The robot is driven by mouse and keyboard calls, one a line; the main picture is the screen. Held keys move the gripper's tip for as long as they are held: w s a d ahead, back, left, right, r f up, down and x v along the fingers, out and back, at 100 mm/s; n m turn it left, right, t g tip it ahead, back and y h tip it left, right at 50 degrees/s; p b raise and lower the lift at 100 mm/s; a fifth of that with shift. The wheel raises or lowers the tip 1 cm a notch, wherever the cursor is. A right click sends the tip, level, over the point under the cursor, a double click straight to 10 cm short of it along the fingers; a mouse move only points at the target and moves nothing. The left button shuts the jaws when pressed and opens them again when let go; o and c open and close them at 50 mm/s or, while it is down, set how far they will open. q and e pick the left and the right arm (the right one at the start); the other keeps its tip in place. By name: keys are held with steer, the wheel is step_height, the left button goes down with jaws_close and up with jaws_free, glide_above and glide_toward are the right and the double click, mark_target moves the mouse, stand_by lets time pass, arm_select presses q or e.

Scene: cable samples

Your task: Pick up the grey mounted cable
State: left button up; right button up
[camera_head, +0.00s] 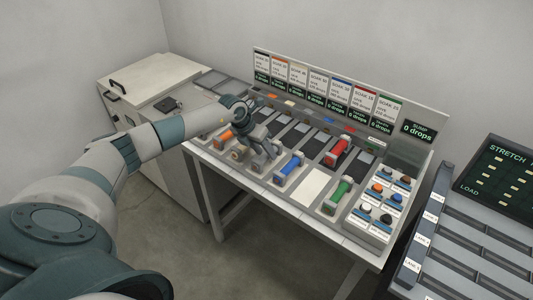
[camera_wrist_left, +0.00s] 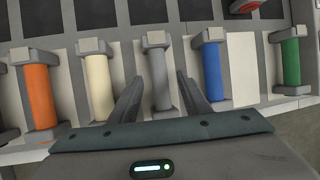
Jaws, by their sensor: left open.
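The grey mounted cable (camera_wrist_left: 160,80) stands out in the left wrist view as a grey cylinder between two grey end blocks, in a row of mounted cables. My left gripper (camera_wrist_left: 157,88) is open, with one finger on each side of the grey cable's lower part. I cannot tell whether the fingers touch it. In the head view my left gripper (camera_head: 268,153) is over the row and largely hides the grey cable. My right gripper is not in view.
Close neighbours are the cream cable (camera_wrist_left: 100,88) to the left and the blue cable (camera_wrist_left: 212,72) to the right. Orange (camera_wrist_left: 40,97) and green (camera_wrist_left: 290,63) cables lie farther out. A red cable (camera_head: 337,149) sits behind. A sign panel (camera_head: 345,98) stands at the back.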

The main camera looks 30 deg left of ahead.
arm_select(q)
steer(key=shift+x, duration=0.75)
jaws_close()
steer(key=shift+r, duration=0.15)
steer(key=shift+r+b, duration=0.5)
steer(key=shift+r, duration=0.05)
step_height(320, 180, up, 2)
steer(key=shift+r+b, duration=0.2)
steer(key=shift+b, duration=0.6)
steer(key=d+r+b, duration=0.4)
steer(key=d+r, duration=0.3)
steer(key=d, duration=0.4)
steer(key=shift+d, duration=0.3)
steer(key=shift+w+r, duration=0.1)
steer(key=shift+r, duration=0.05)
